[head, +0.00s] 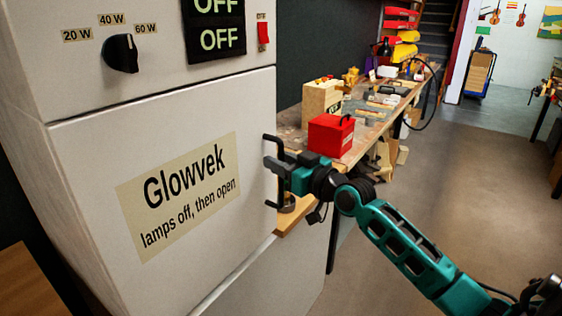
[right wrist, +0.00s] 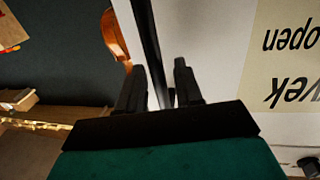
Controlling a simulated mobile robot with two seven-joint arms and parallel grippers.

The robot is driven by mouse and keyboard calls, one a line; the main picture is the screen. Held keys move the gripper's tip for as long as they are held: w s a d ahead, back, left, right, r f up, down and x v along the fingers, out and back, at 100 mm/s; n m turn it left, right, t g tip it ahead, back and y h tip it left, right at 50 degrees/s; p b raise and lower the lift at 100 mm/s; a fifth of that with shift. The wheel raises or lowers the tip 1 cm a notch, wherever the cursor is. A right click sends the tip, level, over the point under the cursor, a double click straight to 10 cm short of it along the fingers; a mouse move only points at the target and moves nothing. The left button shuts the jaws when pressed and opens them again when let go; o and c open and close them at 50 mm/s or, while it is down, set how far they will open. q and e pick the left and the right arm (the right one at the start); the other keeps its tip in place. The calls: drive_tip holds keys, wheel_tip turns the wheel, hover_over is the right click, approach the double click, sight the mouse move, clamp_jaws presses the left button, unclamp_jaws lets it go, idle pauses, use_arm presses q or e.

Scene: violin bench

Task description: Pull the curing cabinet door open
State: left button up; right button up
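The white curing cabinet door (head: 85,160) bears a label reading "Glowvek, lamps off, then open". The door looks shut, flush with the body. Its dark upright bar handle (head: 270,193) is at the door's right edge; it also runs down into the right wrist view (right wrist: 147,35). My right gripper (head: 274,166) is at the handle's middle. In the right wrist view its two black fingers (right wrist: 160,88) stand apart with the bar between them, and a light gap shows beside the bar. My left gripper is out of view.
Above the door are a black knob (head: 122,53), two displays reading OFF (head: 222,39) and a red switch (head: 263,33). A workbench (head: 376,125) with a red box (head: 330,135) stands behind the handle. The floor (head: 445,190) to the right is open.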

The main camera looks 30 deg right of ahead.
drive_tip(key=shift+c, duration=0.4)
clamp_jaws()
drive_tip(key=shift+s, duration=0.1)
